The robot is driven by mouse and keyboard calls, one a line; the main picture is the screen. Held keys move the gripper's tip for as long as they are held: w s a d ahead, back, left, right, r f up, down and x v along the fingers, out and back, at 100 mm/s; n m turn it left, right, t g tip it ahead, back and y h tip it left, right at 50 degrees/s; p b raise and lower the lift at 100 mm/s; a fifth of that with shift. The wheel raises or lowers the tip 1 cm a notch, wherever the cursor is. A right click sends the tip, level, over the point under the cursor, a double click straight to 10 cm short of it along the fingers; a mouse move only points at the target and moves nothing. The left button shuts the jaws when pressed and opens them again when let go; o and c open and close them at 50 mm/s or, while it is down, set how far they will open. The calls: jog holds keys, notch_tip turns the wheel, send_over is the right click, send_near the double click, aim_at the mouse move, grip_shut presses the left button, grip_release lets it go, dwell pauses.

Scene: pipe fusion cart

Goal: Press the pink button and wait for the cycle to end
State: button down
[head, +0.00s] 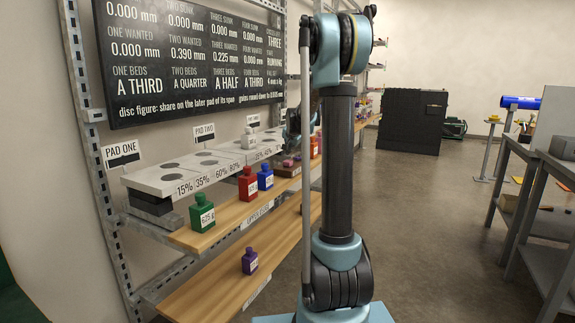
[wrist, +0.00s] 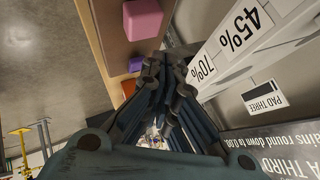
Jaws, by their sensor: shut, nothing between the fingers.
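A pink block-like piece (wrist: 142,18), which may be the pink button, sits on a brown surface at the top of the wrist view. A small pink piece (head: 288,163) also shows beside the arm in the head view; I cannot tell whether it is the same one. My gripper (wrist: 158,62) is shut and empty, its fingers pointing toward the brown surface, below the pink piece in the wrist view and apart from it in the picture. In the head view my gripper (head: 292,126) is small and partly hidden behind my arm.
A purple block (wrist: 135,63) lies close to the fingertips in the wrist view. White percent-marked pads (head: 190,172) line the upper shelf. Green (head: 202,214), red (head: 248,184) and blue (head: 265,178) weights stand on the wooden shelf. A dark board (head: 190,55) hangs behind.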

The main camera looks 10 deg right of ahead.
aim_at(290, 161)
jog(key=shift+r, duration=1.7)
dwell(2.4)
jog(key=s+f+n+g, duration=0.2)
jog(key=s+f, duration=0.1)
jog(key=s, duration=1.3)
jog(key=s+f+n+g, duration=0.2)
jog(key=s+f+n, duration=0.1)
jog(key=s, duration=1.2)
jog(key=s+f+n+g, duration=0.1)
jog(key=s+f+n, duration=0.1)
jog(key=s+f, duration=0.5)
jog(key=s+f+n+g, duration=0.2)
jog(key=s+f, duration=0.4)
jog(key=s, duration=1.2)
jog(key=shift+s+a+f, duration=0.2)
jog(key=shift+a+f, duration=0.2)
jog(key=shift+a, duration=0.05)
jog(key=shift+w+f, duration=0.2)
jog(key=shift+w, duration=0.3)
